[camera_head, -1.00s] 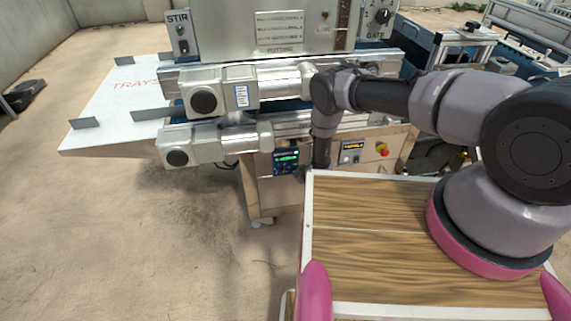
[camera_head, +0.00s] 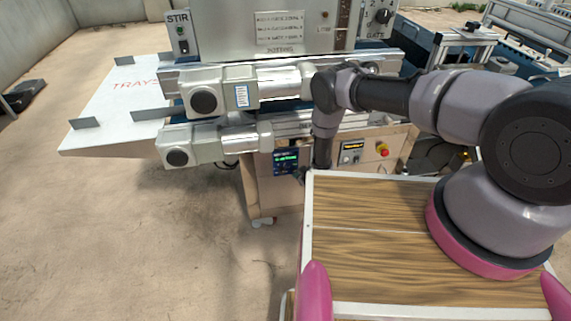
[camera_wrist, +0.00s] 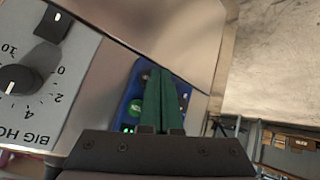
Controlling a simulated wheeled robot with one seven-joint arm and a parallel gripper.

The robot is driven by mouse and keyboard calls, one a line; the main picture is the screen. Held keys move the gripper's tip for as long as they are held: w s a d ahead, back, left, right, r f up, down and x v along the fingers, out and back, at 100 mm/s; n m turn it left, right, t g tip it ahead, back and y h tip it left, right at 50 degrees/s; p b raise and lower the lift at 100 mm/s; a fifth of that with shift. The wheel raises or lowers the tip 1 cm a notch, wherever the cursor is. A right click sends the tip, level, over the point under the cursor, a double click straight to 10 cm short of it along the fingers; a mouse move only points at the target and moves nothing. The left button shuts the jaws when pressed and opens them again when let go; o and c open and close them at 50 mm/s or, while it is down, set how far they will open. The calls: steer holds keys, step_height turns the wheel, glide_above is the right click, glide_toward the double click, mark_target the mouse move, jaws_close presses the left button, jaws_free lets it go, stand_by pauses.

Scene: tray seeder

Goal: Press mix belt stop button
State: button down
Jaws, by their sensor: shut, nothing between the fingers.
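A small blue control panel (camera_head: 286,161) with a lit green display is on the machine's lower front, just left of my wrist in the head view. In the wrist view the blue panel (camera_wrist: 131,92) shows a round green button (camera_wrist: 135,108) and a small green display (camera_wrist: 127,128). My gripper (camera_wrist: 164,74) has its green fingers shut together, with nothing between them. The stop button cannot be made out.
A grey dial box (camera_wrist: 35,80) marked "BIG HO…" is left of the fingers in the wrist view. Grey motors (camera_head: 222,92) project above the blue panel.

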steer(key=s+d, duration=0.1)
steer(key=s, duration=0.4)
steer(key=shift+s+d, duration=0.3)
steer(key=shift+s, duration=0.1)
stand_by(0.6)
